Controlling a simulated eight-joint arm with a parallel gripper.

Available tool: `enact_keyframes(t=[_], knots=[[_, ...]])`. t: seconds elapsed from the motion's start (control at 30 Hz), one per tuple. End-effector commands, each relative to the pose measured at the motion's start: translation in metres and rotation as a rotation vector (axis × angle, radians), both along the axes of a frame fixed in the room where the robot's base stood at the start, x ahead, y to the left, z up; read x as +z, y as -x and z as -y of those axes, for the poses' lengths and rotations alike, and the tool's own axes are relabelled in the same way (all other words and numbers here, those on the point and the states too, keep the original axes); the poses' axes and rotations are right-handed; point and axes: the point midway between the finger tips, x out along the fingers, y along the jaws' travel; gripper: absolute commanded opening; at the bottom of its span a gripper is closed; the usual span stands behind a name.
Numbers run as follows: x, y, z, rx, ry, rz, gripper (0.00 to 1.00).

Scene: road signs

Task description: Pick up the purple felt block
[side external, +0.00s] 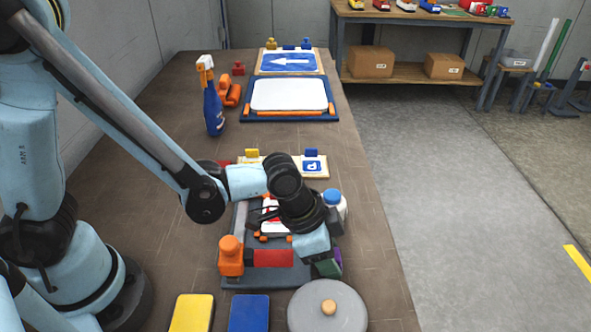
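A small purple patch, apparently the purple felt block (338,259), shows at the right edge of the grey board.
A grey board (232,275) under my wrist bears an orange knobbed piece (231,257) and a red block (273,258). A white bottle with a blue cap (333,198) stands close behind my gripper. A grey round lid (328,310), yellow pad (192,313) and blue pad (249,313) lie in front.

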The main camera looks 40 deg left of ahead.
Motion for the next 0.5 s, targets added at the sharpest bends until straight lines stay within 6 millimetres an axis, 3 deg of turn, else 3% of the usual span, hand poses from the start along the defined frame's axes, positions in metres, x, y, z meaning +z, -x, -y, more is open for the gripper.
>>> enact_keyframes(t=[0.03, 0.2, 0.5], knots=[[0.0001, 0.0, 0.0, 0.0, 0.0, 0.0, 0.4], [0.0001, 0.0, 0.0, 0.0, 0.0, 0.0, 0.14], [0.0013, -0.0001, 0.0, 0.0, 0.0, 0.0, 0.13]])
